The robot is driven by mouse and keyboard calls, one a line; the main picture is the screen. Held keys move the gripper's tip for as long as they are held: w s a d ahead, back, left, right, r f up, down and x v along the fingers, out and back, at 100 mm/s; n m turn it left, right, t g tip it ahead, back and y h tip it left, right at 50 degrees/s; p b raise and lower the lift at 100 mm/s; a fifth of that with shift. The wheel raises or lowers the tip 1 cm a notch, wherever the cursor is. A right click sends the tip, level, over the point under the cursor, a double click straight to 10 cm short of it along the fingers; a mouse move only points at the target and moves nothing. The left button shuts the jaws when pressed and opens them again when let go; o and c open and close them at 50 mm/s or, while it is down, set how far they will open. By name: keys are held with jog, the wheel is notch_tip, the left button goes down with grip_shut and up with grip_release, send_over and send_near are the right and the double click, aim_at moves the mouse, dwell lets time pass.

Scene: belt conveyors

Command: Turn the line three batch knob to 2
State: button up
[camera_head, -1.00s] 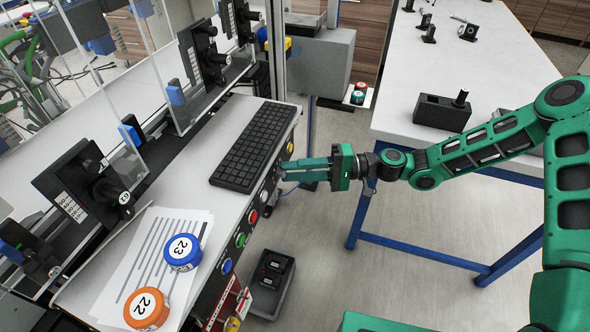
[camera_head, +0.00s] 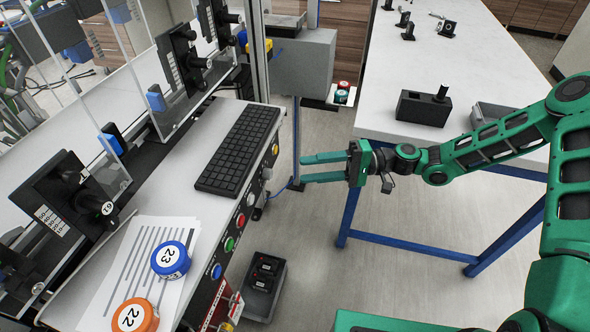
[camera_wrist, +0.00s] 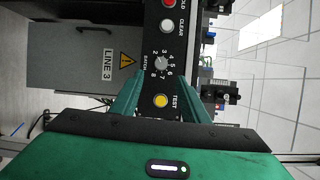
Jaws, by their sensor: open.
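The batch knob (camera_wrist: 161,63) is a small grey dial on a black panel, ringed by printed numbers up to 8, with "BATCH" beside it. Its exact pointer setting is too small to read. In the head view it is a small pale knob (camera_head: 266,173) on the console's front face. My gripper (camera_head: 303,169) is open and empty, its fingers pointing at that face with a gap between. In the wrist view the two green fingers (camera_wrist: 163,85) stand either side of the knob's lower area, not closed on it.
A yellow TEST button (camera_wrist: 161,101) lies close to the knob, between the fingers in the picture. A white CLEAR button (camera_wrist: 167,27) is on its other side. A grey cabinet (camera_wrist: 85,85) reads "LINE 3". A keyboard (camera_head: 238,150) lies on the console. A white table (camera_head: 385,110) stands right.

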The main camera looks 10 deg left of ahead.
jog(key=shift+v, duration=1.2)
jog(key=s+d+f+m+t+h, duration=0.1)
jog(key=s+d+h, duration=0.35)
jog(key=d, duration=0.85)
jog(key=s+d+m+t+h, duration=0.1)
jog(key=d+t+h, duration=0.1)
jog(key=d+h, duration=0.8)
jog(key=s+d+r+m, duration=0.1)
jog(key=s+d+r, duration=0.15)
jog(key=d, duration=0.25)
jog(key=s+d+r+m+t+h, duration=0.1)
jog(key=s+d+r, duration=0.15)
jog(key=d, duration=0.25)
jog(key=s+d+r+m, duration=0.1)
jog(key=s+d+r, duration=0.1)
jog(key=d+r, duration=0.25)
jog(key=s+d+r+m, duration=0.2)
jog(key=s+d, duration=0.1)
jog(key=s, duration=0.3)
jog(key=s+d+r+m+t+h, duration=0.1)
jog(key=s+d+r+m, duration=0.1)
jog(key=s, duration=0.4)
jog(key=shift+s+d+r+t, duration=0.35)
jog(key=shift+d+r, duration=0.3)
jog(key=shift+d, duration=0.55)
